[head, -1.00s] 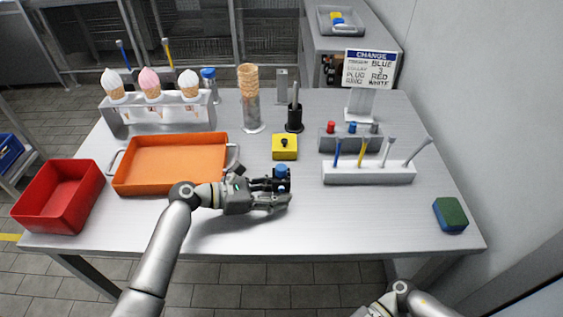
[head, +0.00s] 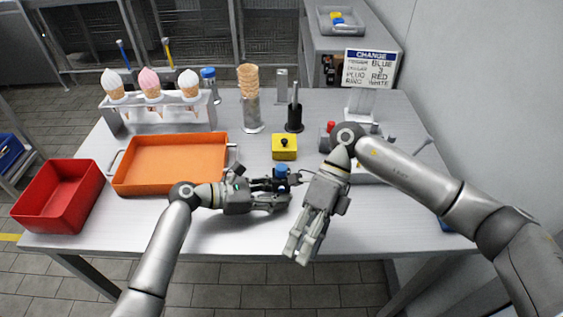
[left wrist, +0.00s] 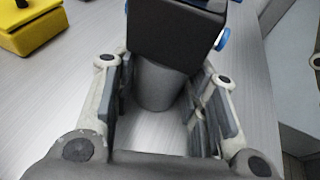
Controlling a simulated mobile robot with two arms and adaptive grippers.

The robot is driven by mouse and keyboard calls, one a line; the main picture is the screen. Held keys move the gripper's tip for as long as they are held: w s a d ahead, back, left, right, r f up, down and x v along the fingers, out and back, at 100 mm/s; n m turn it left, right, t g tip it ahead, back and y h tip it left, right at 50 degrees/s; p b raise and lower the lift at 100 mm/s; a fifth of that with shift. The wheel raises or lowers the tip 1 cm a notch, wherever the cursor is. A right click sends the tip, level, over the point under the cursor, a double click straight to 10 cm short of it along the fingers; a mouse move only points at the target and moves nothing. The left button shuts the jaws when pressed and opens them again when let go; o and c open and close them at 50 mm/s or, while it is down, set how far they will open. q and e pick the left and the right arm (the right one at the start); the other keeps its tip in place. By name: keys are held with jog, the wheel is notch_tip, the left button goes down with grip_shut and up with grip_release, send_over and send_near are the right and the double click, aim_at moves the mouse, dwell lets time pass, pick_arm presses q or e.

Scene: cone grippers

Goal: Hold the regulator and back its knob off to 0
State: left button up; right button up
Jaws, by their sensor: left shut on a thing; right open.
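The regulator is a small dark block with a blue knob (head: 281,170) on top, standing near the front middle of the table. My left gripper (head: 279,193) is shut on the regulator, its fingers on either side. In the left wrist view the regulator's dark body (left wrist: 176,32) sits above a grey cylinder (left wrist: 165,86) between the two fingers, with blue parts at its edges. My right gripper (head: 302,246) is open and empty. It points down near the table's front edge, to the right of the regulator and apart from it. The knob's dial reading is too small to tell.
An orange tray (head: 122,180) and a red bin (head: 33,207) stand at the left. A yellow box with a black knob (head: 284,153) is behind the regulator. A sign (head: 370,70) stands at the back right. My right arm covers most of the tool rack.

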aim_at(281, 166)
jog(key=w+a+r+n+t+h, duration=0.2)
jog(key=w+r+n+t+h, duration=0.15)
jog(key=w+r+n, duration=0.5)
jog(key=w+a+r+n+t+h, duration=0.2)
jog(key=w+r+n+t, duration=0.3)
jog(key=w+r+n, duration=0.35)
jog(key=shift+n+y, duration=0.25)
jog(key=shift+n, duration=0.15)
jog(key=f, duration=1.2)
jog(key=shift+w+a+f, duration=0.1)
jog(key=shift+w+a, duration=0.1)
grip_shut()
